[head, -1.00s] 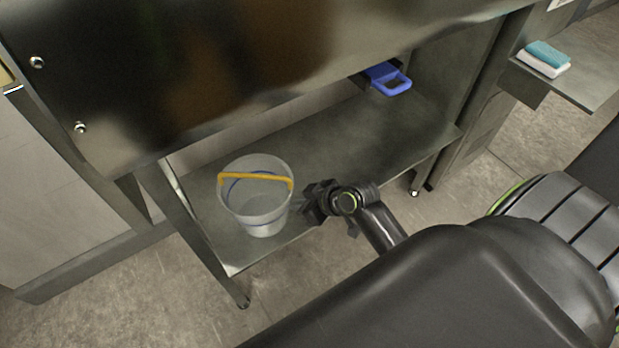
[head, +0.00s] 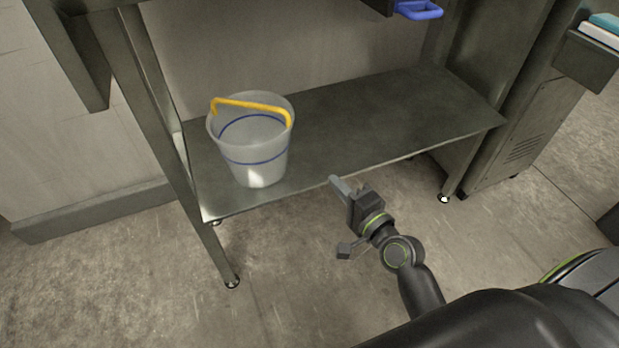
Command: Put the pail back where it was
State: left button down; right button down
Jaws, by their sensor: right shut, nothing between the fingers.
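A translucent grey pail (head: 255,165) with a dark blue band and a yellow handle (head: 250,104) stands upright on the left part of a low metal shelf (head: 370,125). Its handle rests up across the rim. My right gripper (head: 337,183) is shut and empty. In the picture it is to the right of the pail, at the shelf's front edge, and apart from the pail. My left gripper is not in view.
The shelf is clear to the right of the pail. Metal legs (head: 180,150) stand at the shelf's left end. A blue handled object (head: 418,11) shows at the top. A teal and white stack (head: 604,30) lies on a side ledge at upper right.

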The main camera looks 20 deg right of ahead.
jog(key=shift+m, duration=0.4)
jog(key=x, duration=0.9)
jog(key=shift+w+d, duration=0.15)
jog(key=shift+w, duration=0.2)
jog(key=w+a, duration=0.1)
jog(key=a, duration=0.1)
jog(key=shift+w+a, duration=0.6)
jog(key=shift+a, duration=0.1)
